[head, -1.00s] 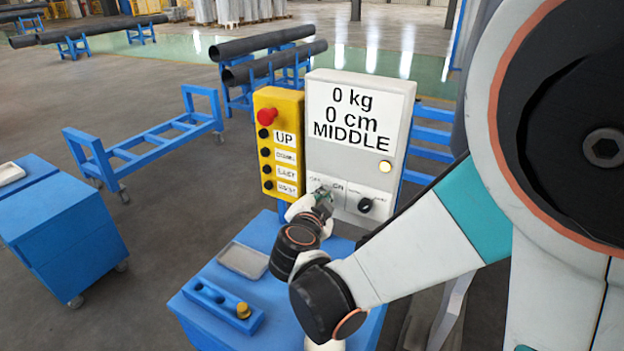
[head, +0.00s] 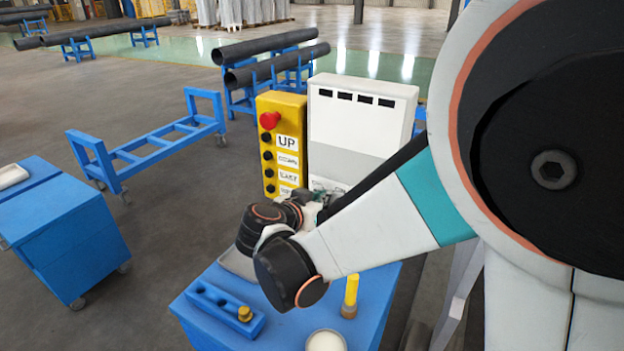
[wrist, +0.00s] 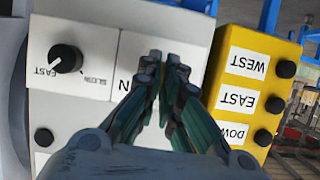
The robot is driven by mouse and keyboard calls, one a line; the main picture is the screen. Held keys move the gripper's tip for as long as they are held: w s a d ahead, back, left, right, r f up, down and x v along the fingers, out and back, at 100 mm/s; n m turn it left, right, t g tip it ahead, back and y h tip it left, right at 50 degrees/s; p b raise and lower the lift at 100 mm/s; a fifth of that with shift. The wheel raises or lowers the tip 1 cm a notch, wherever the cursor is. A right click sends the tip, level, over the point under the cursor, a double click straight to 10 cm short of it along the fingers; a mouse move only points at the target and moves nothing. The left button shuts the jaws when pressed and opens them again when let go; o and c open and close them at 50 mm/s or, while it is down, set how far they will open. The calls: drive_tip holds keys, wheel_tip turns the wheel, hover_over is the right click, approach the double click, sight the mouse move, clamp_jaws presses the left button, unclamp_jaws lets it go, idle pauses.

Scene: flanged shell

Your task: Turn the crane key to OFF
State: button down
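Only an "N" of the switch label shows beside the fingers in the wrist view, so I cannot read the key's position. The round lamp (wrist: 43,137) on the panel looks dark.
A black selector knob (wrist: 65,58) sits beside the key switch. A yellow button box (head: 281,150) with a red stop button stands close on the other side. On the cart are a blue holder (head: 215,308) and a yellow cylinder (head: 350,295). A blue trolley (head: 150,145) stands left.

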drive_tip(key=n+h+b, duration=0.1)
drive_tip(key=n+h, duration=0.1)
drive_tip(key=n, duration=0.1)
drive_tip(key=n+g+h+b, duration=0.1)
drive_tip(key=n+h, duration=0.1)
drive_tip(key=n, duration=0.1)
drive_tip(key=shift+w+a+f, duration=0.1)
drive_tip(key=shift+w+a, duration=0.05)
drive_tip(key=shift+a, duration=0.05)
drive_tip(key=shift+g, duration=0.3)
idle(0.3)
drive_tip(key=c, duration=1.8)
unclamp_jaws()
drive_tip(key=shift+a, duration=0.1)
drive_tip(key=v, duration=1.2)
